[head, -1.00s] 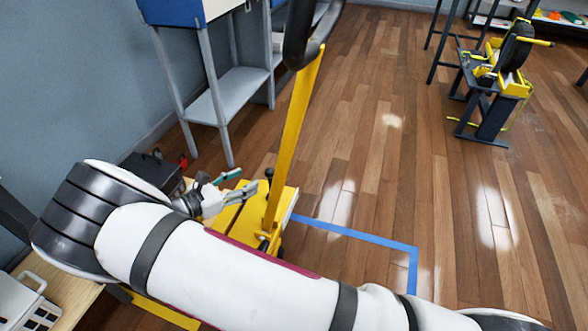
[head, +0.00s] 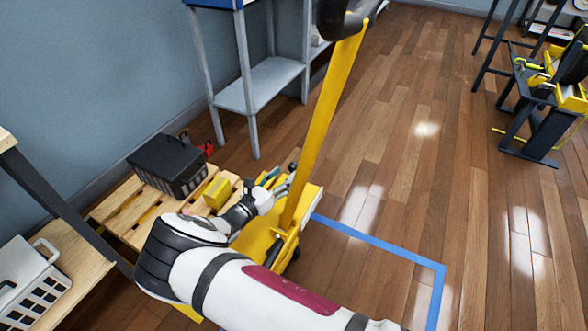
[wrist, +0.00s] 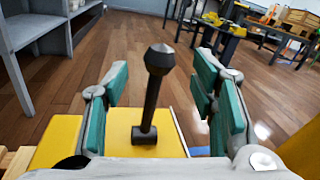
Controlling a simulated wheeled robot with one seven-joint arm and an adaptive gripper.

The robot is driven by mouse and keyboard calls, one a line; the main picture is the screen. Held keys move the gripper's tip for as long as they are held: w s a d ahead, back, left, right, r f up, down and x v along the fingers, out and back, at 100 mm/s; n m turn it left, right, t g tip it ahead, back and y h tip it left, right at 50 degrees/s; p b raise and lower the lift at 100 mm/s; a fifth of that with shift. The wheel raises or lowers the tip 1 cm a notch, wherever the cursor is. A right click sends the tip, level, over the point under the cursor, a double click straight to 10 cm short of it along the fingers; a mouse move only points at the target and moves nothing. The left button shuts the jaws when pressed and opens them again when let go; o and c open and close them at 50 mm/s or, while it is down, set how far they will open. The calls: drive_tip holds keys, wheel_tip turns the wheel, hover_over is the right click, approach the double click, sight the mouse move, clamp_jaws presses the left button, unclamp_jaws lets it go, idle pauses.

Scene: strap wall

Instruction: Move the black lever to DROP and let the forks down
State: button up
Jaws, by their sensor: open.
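The black lever (wrist: 153,90) stands upright on a yellow surface (wrist: 118,128) of the pallet jack in the wrist view. My gripper (wrist: 160,100) is open, with its green-padded fingers on either side of the lever and no contact visible. In the head view my gripper (head: 277,183) is beside the yellow handle bar (head: 325,115) of the jack. The lever is hard to make out there. The forks are mostly hidden under the pallet (head: 132,208) and my arm. Whether they are raised cannot be told.
A black crate (head: 167,168) and a yellow box (head: 218,190) sit on the pallet. A grey shelf stand (head: 262,85) is behind. A white basket (head: 35,280) sits on a wooden bench at left. Blue tape (head: 385,243) marks the floor; open floor lies right.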

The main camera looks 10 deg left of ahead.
sight(290, 170)
drive_tip(key=shift+b+x, duration=0.55)
drive_tip(key=shift+x, duration=2.2)
drive_tip(key=shift+c, duration=0.4)
clamp_jaws()
